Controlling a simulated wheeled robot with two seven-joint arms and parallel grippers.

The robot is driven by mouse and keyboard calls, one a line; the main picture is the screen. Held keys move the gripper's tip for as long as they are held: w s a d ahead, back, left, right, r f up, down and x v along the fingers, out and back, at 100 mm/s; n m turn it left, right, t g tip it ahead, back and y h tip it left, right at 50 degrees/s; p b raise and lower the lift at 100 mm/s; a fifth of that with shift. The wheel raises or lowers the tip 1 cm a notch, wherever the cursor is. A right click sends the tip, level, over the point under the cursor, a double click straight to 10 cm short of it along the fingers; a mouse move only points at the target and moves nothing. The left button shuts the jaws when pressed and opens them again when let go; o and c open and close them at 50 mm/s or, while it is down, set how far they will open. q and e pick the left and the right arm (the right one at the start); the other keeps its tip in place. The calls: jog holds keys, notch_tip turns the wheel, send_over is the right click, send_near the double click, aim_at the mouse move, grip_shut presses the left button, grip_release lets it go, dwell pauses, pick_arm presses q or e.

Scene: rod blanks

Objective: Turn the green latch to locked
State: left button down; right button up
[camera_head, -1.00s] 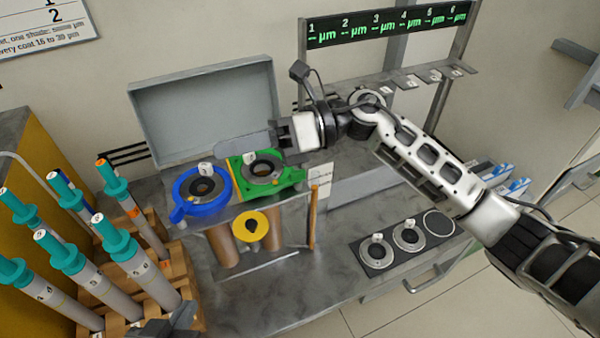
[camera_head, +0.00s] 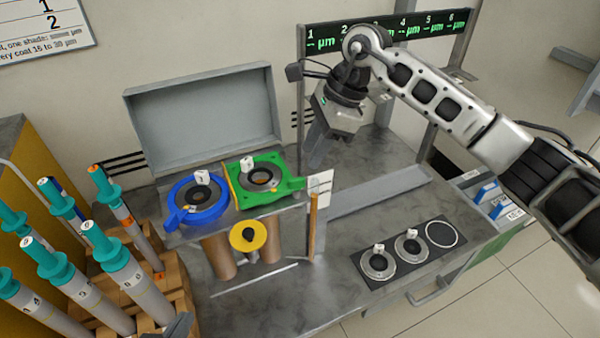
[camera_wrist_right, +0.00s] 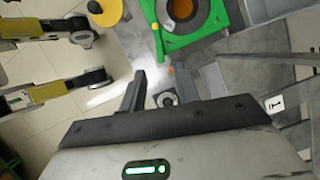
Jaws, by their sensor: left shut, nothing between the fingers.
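Part of the green latch (camera_wrist_right: 205,38) shows at the top of the right wrist view. My right gripper (camera_head: 314,152) is behind and right of the green latch, apart from it, fingers pointing down. In the right wrist view its two fingers (camera_wrist_right: 176,90) are spread and hold nothing. My left gripper (camera_head: 178,328) barely shows at the bottom edge, shut and empty.
A grey open lid (camera_head: 205,120) stands behind the latches. A yellow disc (camera_head: 248,236) and brown cylinders are in front. A white card (camera_head: 320,188) stands right of the green latch. Teal-topped rods (camera_head: 110,250) crowd the left. A black gauge plate (camera_head: 380,264) lies at front right.

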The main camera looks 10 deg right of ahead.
aim_at(297, 178)
jog(key=x, duration=0.7)
grip_shut()
